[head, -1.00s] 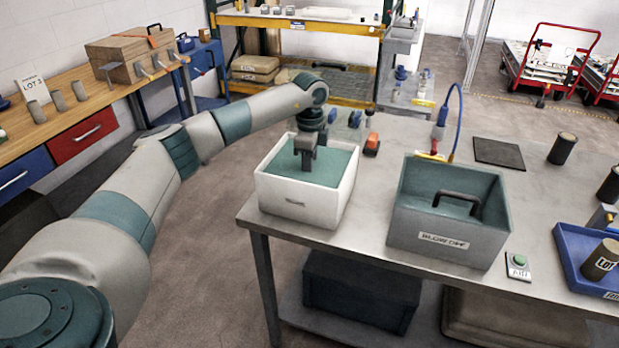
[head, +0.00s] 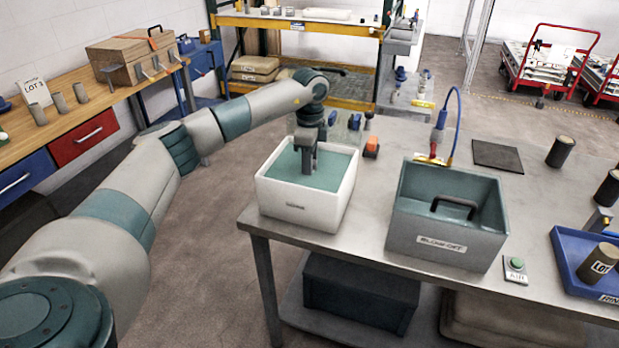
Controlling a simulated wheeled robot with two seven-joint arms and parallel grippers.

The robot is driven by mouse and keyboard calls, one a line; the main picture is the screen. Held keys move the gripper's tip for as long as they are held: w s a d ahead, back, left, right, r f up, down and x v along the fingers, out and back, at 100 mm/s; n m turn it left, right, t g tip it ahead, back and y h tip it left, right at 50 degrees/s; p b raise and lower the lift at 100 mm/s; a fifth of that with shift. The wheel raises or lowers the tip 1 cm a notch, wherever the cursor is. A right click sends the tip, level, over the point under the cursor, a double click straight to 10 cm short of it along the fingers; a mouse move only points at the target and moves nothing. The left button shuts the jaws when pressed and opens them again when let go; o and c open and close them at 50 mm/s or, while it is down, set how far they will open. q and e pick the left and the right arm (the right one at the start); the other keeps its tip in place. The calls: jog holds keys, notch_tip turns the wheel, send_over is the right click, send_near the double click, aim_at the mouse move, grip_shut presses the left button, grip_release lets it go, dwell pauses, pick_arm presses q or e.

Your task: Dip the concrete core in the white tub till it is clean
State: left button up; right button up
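The white tub (head: 300,208) stands at the left end of the metal table, filled with green-grey liquid (head: 335,167). My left gripper (head: 306,170) points down into it, its fingertips at or just under the liquid surface. I cannot see a core between the fingers; anything below the surface is hidden. Whether the fingers are open or shut does not show. A grey core with a LOT label (head: 599,260) leans in the blue tray (head: 570,277) at the right. My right gripper is not in view.
A grey-green bin labelled like BLOW OFF (head: 442,246) stands right of the tub, a blue hose (head: 458,110) behind it. An orange item (head: 371,146) sits behind the tub.

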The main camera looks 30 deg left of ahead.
pick_arm(q)
notch_tip(320, 180, up, 3)
jog(key=shift+f+p, duration=0.2)
jog(key=shift+p, duration=0.5)
jog(key=shift+r+p, duration=2.75)
jog(key=shift+r, duration=1.8)
